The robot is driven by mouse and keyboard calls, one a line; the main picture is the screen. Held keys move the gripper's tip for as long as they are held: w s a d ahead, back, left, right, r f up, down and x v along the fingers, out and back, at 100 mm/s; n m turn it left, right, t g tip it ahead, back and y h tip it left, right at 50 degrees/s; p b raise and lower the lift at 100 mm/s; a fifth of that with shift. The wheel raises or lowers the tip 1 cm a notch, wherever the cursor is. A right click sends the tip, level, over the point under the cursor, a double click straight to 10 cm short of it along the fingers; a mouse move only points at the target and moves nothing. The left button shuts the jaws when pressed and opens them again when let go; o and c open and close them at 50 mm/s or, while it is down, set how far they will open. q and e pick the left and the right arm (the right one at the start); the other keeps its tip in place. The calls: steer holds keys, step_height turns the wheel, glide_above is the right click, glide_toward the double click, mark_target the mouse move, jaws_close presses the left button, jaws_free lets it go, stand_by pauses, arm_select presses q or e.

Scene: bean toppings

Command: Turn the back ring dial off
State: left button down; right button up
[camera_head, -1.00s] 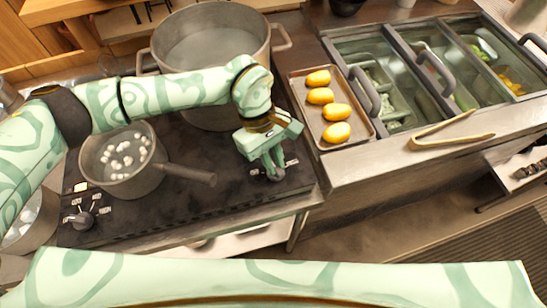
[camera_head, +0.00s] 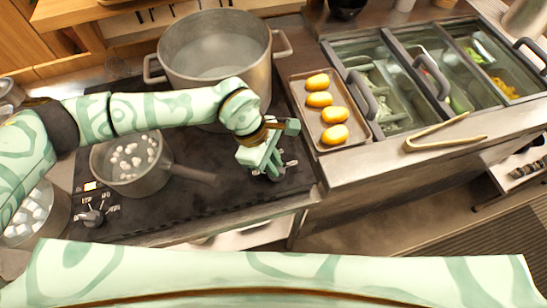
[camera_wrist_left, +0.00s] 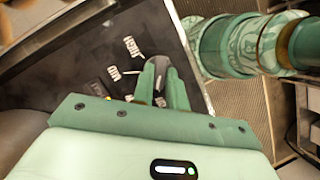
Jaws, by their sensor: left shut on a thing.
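The stove (camera_head: 130,215) has a dial at its front right corner and another dial (camera_head: 92,218) at its front left. My left gripper (camera_head: 270,170) comes down on the right dial (camera_head: 279,176) and is shut on it. In the left wrist view this dial (camera_wrist_left: 172,68) shows between the fingers, with the labels HIGH and MID beside it. The gripper hides part of the dial, and I cannot tell its exact setting. My right gripper is out of view.
A large pot (camera_head: 178,50) of liquid stands at the back of the stove, behind my left arm. A saucepan (camera_head: 150,183) with white pieces stands at the front left, its handle toward the dial. A tray (camera_head: 300,92) of yellow items and tongs (camera_head: 440,133) lie to the right.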

arm_select(q)
steer(key=shift+r+n+t+p, duration=0.1)
steer(key=shift+n+t+p, duration=0.5)
steer(key=shift+n+p, duration=0.7)
steer(key=shift+n, duration=0.3)
steer(key=c, duration=1.4)
jaws_free()
steer(key=v, duration=1.6)
steer(key=shift+a, duration=0.15)
steer(key=shift+s, duration=0.15)
